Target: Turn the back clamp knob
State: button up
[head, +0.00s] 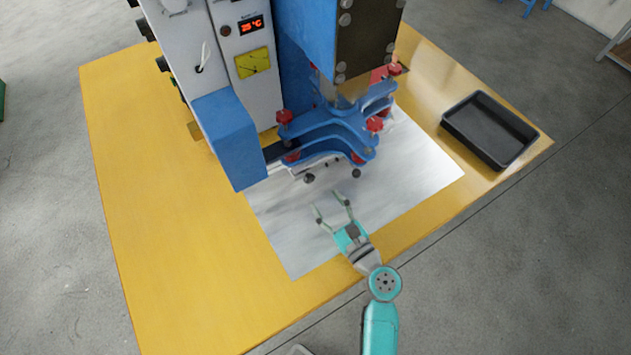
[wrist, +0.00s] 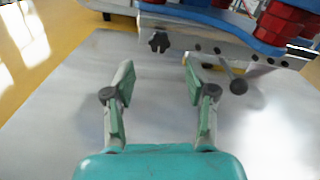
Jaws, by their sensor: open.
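My gripper (head: 332,206) is open and empty, low over the pale metal plate in front of the machine. In the wrist view its two fingers (wrist: 157,78) are spread apart, with nothing between them. A black star-shaped knob (wrist: 160,42) sits on the front of the clamp, just beyond the fingertips and apart from them. It also shows in the head view (head: 309,178). A dark ball-ended lever (wrist: 238,86) sticks out to its right, also seen in the head view (head: 356,173). I cannot tell which knob is the back clamp knob.
The blue clamp (head: 330,128) carries several red knobs, such as one at the left (head: 284,117) and one at the far right (head: 395,68). The blue and white machine (head: 230,140) stands behind. A black tray (head: 490,130) lies on the yellow table (head: 140,220), whose left side is clear.

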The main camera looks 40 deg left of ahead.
aim_at(311, 180)
jog(key=x, duration=0.7)
jog(key=shift+s, duration=0.1)
jog(key=shift+c, duration=0.2)
grip_shut()
